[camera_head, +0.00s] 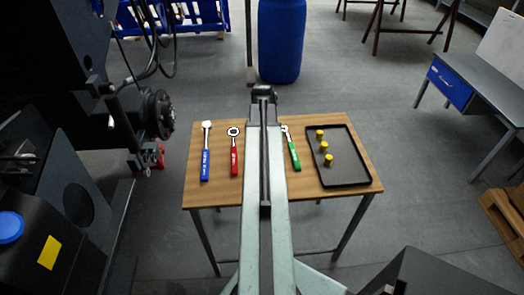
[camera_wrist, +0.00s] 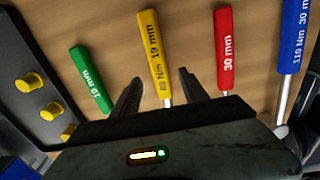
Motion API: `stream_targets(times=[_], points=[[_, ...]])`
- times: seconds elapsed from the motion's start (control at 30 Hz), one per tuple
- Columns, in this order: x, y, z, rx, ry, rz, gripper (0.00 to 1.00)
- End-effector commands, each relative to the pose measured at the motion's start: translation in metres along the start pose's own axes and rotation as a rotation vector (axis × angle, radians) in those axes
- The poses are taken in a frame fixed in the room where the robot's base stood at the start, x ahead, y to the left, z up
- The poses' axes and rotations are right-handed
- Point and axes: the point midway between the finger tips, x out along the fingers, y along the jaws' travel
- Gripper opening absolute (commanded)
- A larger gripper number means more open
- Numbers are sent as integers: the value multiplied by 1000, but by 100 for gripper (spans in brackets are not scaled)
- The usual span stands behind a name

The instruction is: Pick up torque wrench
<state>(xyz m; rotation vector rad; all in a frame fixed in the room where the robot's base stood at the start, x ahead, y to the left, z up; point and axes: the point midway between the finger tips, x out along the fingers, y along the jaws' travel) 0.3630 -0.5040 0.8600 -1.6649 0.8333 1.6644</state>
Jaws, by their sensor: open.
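A blue-handled wrench (camera_head: 205,152) marked 110 Nm 30 mm lies at the left of the wooden table; its handle shows at the right of the wrist view (camera_wrist: 294,38). A yellow-handled wrench (camera_wrist: 154,45) marked with Nm and 19 mm lies between the red and green tools; my arm hides it in the head view. My gripper (camera_wrist: 159,76) is open and empty. Its two fingers appear on either side of the yellow handle's lower end in the wrist view. I cannot tell the height between fingers and handle.
A red-handled 30 mm tool (camera_head: 234,152) and a green-handled 19 mm tool (camera_head: 291,150) lie on the wooden table (camera_head: 220,190). A black tray (camera_head: 348,182) with 3 yellow caps stands at the right. Dark machinery (camera_head: 155,112) stands left of the table.

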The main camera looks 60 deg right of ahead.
Motion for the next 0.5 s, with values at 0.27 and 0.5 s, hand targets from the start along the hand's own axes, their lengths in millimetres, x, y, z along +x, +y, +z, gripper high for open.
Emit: stream_targets(times=[0.27, 0.5], points=[[48, -1, 2, 0, 0, 0, 52], [44, -1, 2, 0, 0, 0, 49]])
